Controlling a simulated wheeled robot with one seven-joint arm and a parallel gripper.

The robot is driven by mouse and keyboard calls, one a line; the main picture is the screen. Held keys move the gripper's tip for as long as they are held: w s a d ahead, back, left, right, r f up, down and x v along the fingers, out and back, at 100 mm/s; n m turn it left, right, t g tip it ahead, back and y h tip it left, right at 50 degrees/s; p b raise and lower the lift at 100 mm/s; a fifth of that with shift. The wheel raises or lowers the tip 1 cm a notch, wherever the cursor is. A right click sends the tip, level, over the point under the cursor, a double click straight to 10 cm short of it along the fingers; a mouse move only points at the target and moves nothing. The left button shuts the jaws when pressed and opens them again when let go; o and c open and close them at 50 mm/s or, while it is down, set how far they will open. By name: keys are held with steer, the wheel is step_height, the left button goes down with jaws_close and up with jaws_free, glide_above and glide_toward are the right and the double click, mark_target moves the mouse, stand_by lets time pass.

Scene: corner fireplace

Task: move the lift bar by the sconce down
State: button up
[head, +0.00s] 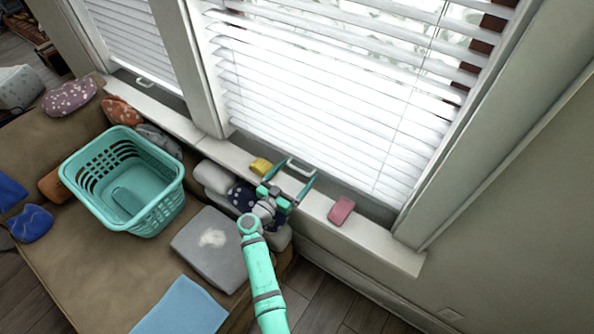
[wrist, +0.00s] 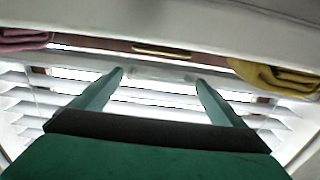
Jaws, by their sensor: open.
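A white lift bar (head: 301,168) sits at the bottom of the blinds (head: 340,85) on the large window, just above the sill. My gripper (head: 300,171) is open, with its two teal fingers reaching toward the bar, one near each end. In the wrist view, my gripper (wrist: 160,76) has its fingers spread, and the pale bar (wrist: 162,74) shows between the fingertips. I cannot tell whether the fingers touch it. A second white lift bar (head: 145,82) is on the smaller window at the left. No sconce is in view.
On the sill (head: 375,238) lie a yellow folded cloth (head: 260,166) left of my gripper and a pink one (head: 341,210) to the right. A teal basket (head: 76,190) and several cushions are on the brown sofa (head: 95,280). A gold piece (wrist: 161,51) is on the window frame.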

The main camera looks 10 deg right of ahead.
steer(key=v, duration=0.9)
